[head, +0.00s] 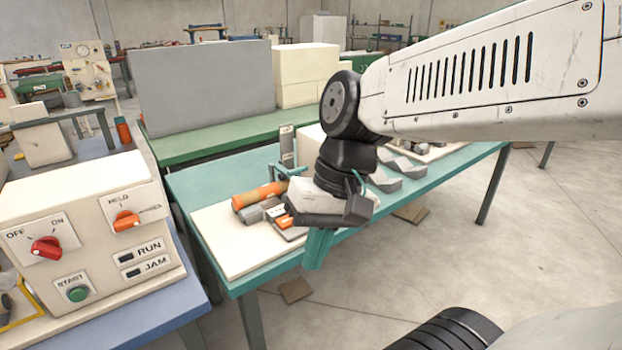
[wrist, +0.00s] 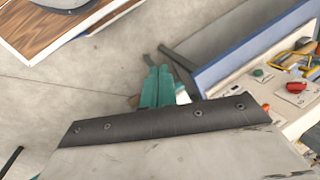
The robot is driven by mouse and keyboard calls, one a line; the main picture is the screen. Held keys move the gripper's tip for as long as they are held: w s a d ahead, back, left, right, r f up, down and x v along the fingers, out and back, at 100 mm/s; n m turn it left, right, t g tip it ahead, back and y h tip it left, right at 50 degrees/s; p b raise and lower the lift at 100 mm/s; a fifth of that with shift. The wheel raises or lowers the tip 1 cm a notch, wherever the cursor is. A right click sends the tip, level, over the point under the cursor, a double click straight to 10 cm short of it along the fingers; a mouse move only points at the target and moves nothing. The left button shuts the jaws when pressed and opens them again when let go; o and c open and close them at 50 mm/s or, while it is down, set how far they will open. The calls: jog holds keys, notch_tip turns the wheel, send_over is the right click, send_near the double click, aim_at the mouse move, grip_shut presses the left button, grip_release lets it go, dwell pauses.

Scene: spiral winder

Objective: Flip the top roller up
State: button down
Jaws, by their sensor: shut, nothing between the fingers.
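An orange roller (head: 259,195) lies on the cream board (head: 240,254) of the teal table, with small grey and orange parts beside it. I take it for the winder's roller; whether it is the top one, I cannot tell. A grey upright post (head: 287,147) stands behind it. My gripper (head: 316,262) has teal fingers that are shut and empty, pointing down at the table's front edge, right of and nearer than the roller. The fingers also show in the wrist view (wrist: 157,86). My wrist hides part of the machine. The roller is not seen in the wrist view.
A control box (head: 95,240) with red and orange knobs and a green button stands on a blue table at the left. Grey angled blocks (head: 408,167) lie on the teal table's right part. A grey panel (head: 205,90) stands behind. Open floor lies to the right.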

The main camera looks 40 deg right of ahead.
jog(key=w+d+f+m+t+y, duration=0.1)
jog(key=w+m+t+y, duration=0.7)
jog(key=w+m, duration=0.85)
jog(key=w+d+f+m+t+h, duration=0.2)
jog(key=w+d+f+m+h, duration=0.1)
jog(key=d, duration=0.5)
jog(key=w+d+f+m+t+h, duration=0.3)
jog(key=w+d+f+m+h, duration=0.1)
jog(key=d+m, duration=0.4)
jog(key=w+d+f+m+t+h, duration=0.3)
jog(key=w+d+f+m+h, duration=0.1)
jog(key=d, duration=0.5)
jog(key=shift+w+d+f+m, duration=0.15)
jog(key=shift+d+f+m, duration=0.1)
jog(key=shift+f+m, duration=0.3)
jog(key=shift+r, duration=0.1)
